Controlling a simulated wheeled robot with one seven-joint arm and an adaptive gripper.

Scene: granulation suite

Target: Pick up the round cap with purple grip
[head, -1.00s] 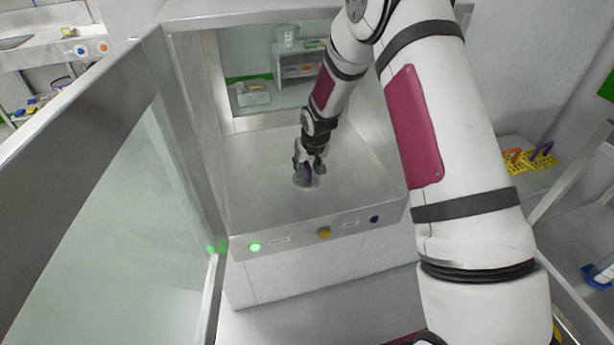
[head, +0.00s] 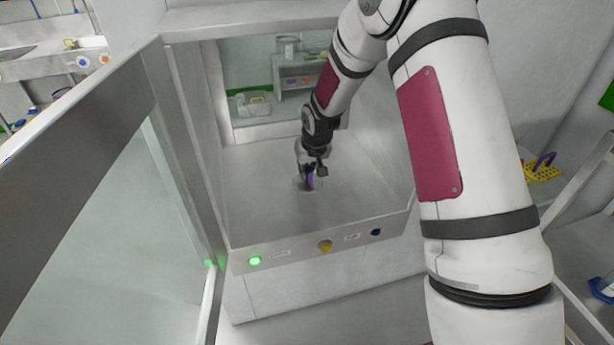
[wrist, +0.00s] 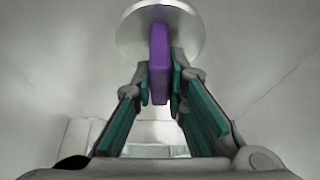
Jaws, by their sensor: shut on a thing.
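The round cap (wrist: 133,34) is a pale grey disc with an upright purple grip (wrist: 160,62) across its middle. In the wrist view my gripper (wrist: 161,84) has its teal-lined fingers closed on both sides of the purple grip. In the head view the purple grip (head: 309,178) shows at the tip of my gripper (head: 310,172), over the metal floor of the chamber. The cap's disc is faint and partly hidden there, and I cannot tell whether it touches the floor.
The steel chamber floor (head: 260,200) is otherwise bare around my gripper. An open glass door (head: 80,210) stands at the left. The front panel (head: 290,253) has a lit green button and a yellow knob. A window at the back shows a shelf (head: 298,75). Yellow racks (head: 543,172) stand at the right.

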